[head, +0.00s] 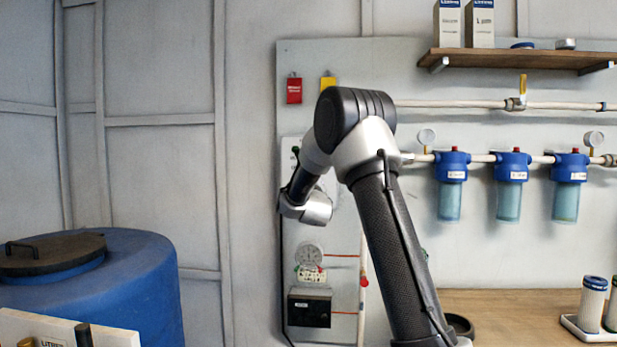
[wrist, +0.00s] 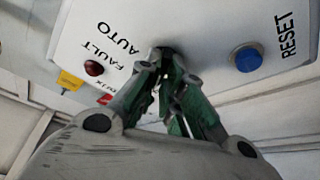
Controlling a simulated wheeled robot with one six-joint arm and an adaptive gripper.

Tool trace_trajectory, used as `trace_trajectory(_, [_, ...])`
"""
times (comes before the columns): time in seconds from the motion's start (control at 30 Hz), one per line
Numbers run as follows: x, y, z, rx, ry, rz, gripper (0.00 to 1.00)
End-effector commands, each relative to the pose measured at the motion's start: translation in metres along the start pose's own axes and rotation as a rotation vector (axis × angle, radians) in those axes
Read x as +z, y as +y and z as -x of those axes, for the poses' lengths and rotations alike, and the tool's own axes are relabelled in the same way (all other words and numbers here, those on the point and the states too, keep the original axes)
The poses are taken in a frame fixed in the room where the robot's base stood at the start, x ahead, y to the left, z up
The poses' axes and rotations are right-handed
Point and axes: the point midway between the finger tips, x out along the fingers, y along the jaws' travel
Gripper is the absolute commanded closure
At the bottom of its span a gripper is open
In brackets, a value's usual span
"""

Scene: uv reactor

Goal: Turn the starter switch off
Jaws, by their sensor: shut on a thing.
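The starter box (wrist: 215,35) is a white panel that fills the upper part of the wrist view, with the lettering AUTO, FAULT and RESET upside down or tilted. My gripper (wrist: 168,68) has its green fingers closed together at the panel, just beside AUTO. It is shut on the dark starter switch (wrist: 164,51), mostly hidden between the fingertips, so its setting cannot be read. In the head view the box (head: 288,158) is largely covered by my arm, and the fingers are mostly hidden there.
A red lamp (wrist: 94,68) by FAULT and a blue button (wrist: 247,58) by RESET flank my fingers. Below the box are a round gauge (head: 309,254) and a black box (head: 309,308). Blue filter housings (head: 452,165) hang right; a blue barrel (head: 130,280) stands left.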

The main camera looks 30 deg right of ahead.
Motion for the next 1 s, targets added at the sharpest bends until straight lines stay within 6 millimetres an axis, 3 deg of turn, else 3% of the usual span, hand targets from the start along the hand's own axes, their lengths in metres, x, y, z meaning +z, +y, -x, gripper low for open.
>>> trace_trajectory(0.03, [-0.004, 0.002, -0.002, 0.004, 0.009, 0.001, 0.89])
trace_trajectory(0.13, [-0.004, 0.002, -0.002, 0.004, 0.009, 0.001, 0.71])
trace_trajectory(0.17, [-0.004, 0.002, -0.002, 0.004, 0.008, 0.001, 0.70])
trace_trajectory(0.57, [-0.002, 0.001, 0.003, 0.001, 0.003, 0.000, 0.70])
trace_trajectory(0.67, [-0.002, 0.000, 0.014, 0.000, 0.002, 0.000, 0.70])
trace_trajectory(1.0, [-0.002, 0.000, 0.088, 0.000, 0.003, -0.001, 0.70])
